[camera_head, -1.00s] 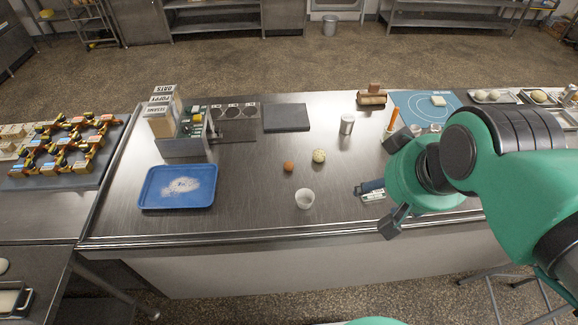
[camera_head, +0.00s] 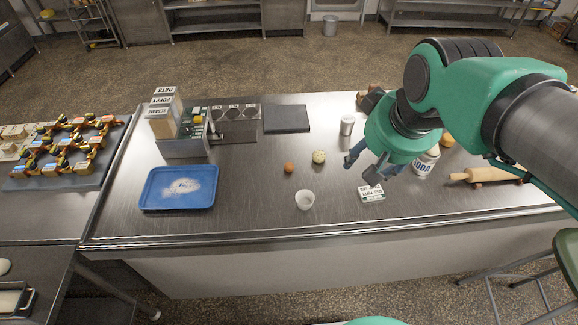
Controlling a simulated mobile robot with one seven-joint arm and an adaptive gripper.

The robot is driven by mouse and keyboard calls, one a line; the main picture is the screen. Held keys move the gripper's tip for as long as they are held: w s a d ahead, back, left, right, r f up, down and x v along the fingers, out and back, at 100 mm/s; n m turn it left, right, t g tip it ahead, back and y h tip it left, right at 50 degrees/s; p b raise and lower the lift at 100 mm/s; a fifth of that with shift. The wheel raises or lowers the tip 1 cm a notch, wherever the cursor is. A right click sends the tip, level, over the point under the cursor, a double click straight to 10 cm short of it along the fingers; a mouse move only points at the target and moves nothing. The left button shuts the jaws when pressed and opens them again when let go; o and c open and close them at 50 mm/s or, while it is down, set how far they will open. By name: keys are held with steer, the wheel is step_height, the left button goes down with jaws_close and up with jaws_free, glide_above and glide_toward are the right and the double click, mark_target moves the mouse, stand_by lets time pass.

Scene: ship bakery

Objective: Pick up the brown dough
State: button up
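The brown dough (camera_head: 289,168) is a small orange-brown ball on the steel worktop, near the middle of the head view. A pale speckled ball (camera_head: 318,157) lies just to its right, apart from it. My gripper (camera_head: 359,170) is above the worktop to the right of both balls. Its two dark fingers point down and left and are spread apart, with nothing visible between them. A clear gap separates the gripper from the brown dough.
A white cup (camera_head: 305,200) stands just in front of the brown dough. A blue tray (camera_head: 179,207) with white powder lies left. A labelled card (camera_head: 371,193), a metal can (camera_head: 347,126), a soda container (camera_head: 426,163) and a rolling pin (camera_head: 486,175) are right.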

steer(key=w+a+f+n+g+p, duration=0.1)
steer(key=w+a+f, duration=0.15)
steer(key=w, duration=0.65)
steer(key=w+a+f+n+g+p, duration=0.15)
steer(key=w+a, duration=0.25)
steer(key=w, duration=0.5)
steer(key=w+a+f+n+g, duration=0.1)
steer(key=w+a+f, duration=0.2)
steer(key=w+f, duration=0.3)
steer(key=w+a+f+n+g+p, duration=0.1)
steer(key=w+a+f, duration=0.3)
steer(key=w+f, duration=0.3)
step_height(320, 180, down, 4)
steer(key=shift+a+f, duration=0.1)
steer(key=shift+a, duration=0.15)
glide_above(288, 165)
steer(key=shift+f, duration=4.3)
